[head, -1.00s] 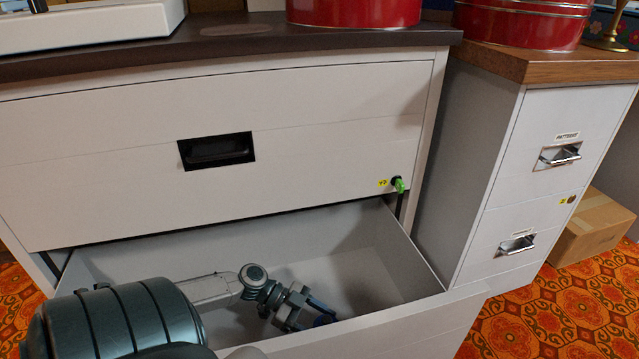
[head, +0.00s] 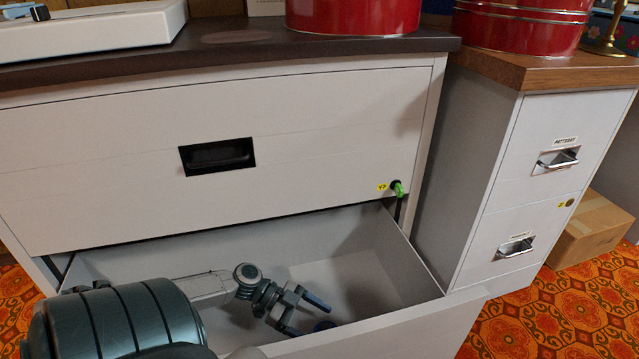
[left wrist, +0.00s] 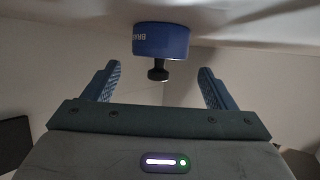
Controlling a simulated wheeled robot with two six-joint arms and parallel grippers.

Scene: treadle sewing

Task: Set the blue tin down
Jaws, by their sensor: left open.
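The blue tin (left wrist: 165,39) has pale lettering and a dark knob on its lid. In the left wrist view it stands on the drawer floor, its knob toward my gripper. In the head view only a small part of the tin (head: 325,326) shows, low in the open drawer beside my fingers. My left gripper (head: 312,319) is open and reaches down into the drawer. In the left wrist view its fingers (left wrist: 158,82) are spread on either side of the knob, with clear gaps and the tin's body beyond the tips. My right gripper is not in view.
The open drawer (head: 425,324) is otherwise empty where it shows, with its front wall close to my gripper. The closed upper drawer (head: 330,130) overhangs behind, with a green key in its lock. A filing cabinet (head: 470,160) stands to the right. Red tins (head: 353,14) stand on top.

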